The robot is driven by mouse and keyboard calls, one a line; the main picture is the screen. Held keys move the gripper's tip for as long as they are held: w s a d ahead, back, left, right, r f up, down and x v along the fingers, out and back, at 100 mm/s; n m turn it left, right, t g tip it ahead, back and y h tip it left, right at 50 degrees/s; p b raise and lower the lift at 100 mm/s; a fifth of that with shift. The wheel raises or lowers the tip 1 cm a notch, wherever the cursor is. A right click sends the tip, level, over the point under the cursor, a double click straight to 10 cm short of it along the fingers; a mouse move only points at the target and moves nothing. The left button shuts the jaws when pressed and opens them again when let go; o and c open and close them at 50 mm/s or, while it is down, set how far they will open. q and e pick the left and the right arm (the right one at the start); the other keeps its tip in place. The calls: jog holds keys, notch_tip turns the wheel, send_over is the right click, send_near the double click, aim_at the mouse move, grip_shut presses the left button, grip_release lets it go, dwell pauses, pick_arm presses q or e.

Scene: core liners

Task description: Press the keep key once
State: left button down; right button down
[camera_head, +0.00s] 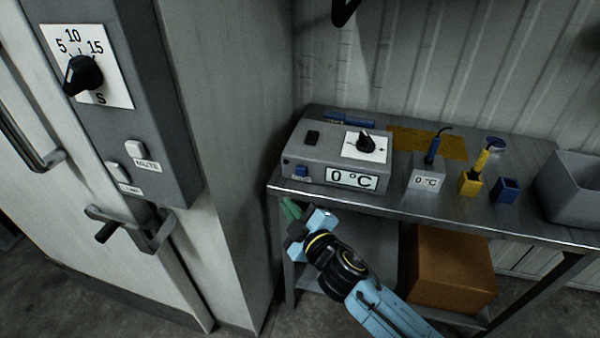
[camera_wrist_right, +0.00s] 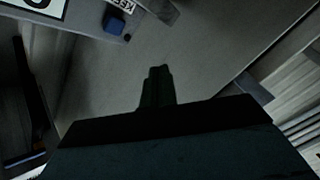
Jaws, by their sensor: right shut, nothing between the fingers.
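The keep key is a small blue key (camera_head: 301,169) at the lower left of the front of a grey box with a 0 °C display (camera_head: 352,179). In the right wrist view the blue key (camera_wrist_right: 115,22) is near the top edge, beside a white label reading KEEP, partly cut off. My right gripper (camera_head: 290,208) is shut and empty, in front of the bench edge, below and slightly left of the key and apart from it. Its closed fingers also show in the right wrist view (camera_wrist_right: 157,76). My left gripper is not in view.
The grey box stands on a metal bench (camera_head: 400,203). To the right are a blue-handled probe, a yellow tool, a blue cup (camera_head: 506,189) and a grey bin (camera_head: 575,190). A cold-room door is at left.

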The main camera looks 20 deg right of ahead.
aim_at(295, 172)
jog(key=shift+w+d, duration=0.7)
jog(key=shift+w, duration=0.35)
jog(key=shift+w+d, duration=0.75)
jog(key=shift+w, duration=0.25)
jog(key=shift+w+d, duration=0.7)
jog(key=shift+w, duration=0.35)
jog(key=shift+w, duration=0.1)
jog(key=shift+w+d, duration=0.2)
jog(key=shift+w, duration=0.05)
jog(key=shift+w+d, duration=0.35)
jog(key=shift+w, duration=0.15)
dwell(0.5)
jog(key=shift+s, duration=0.1)
jog(key=shift+s+a, duration=0.55)
jog(key=shift+s, duration=0.2)
jog(key=s+a, duration=0.2)
jog(key=s+p, duration=0.1)
jog(key=s, duration=0.1)
jog(key=shift+s+a, duration=0.1)
jog(key=shift+a, duration=0.3)
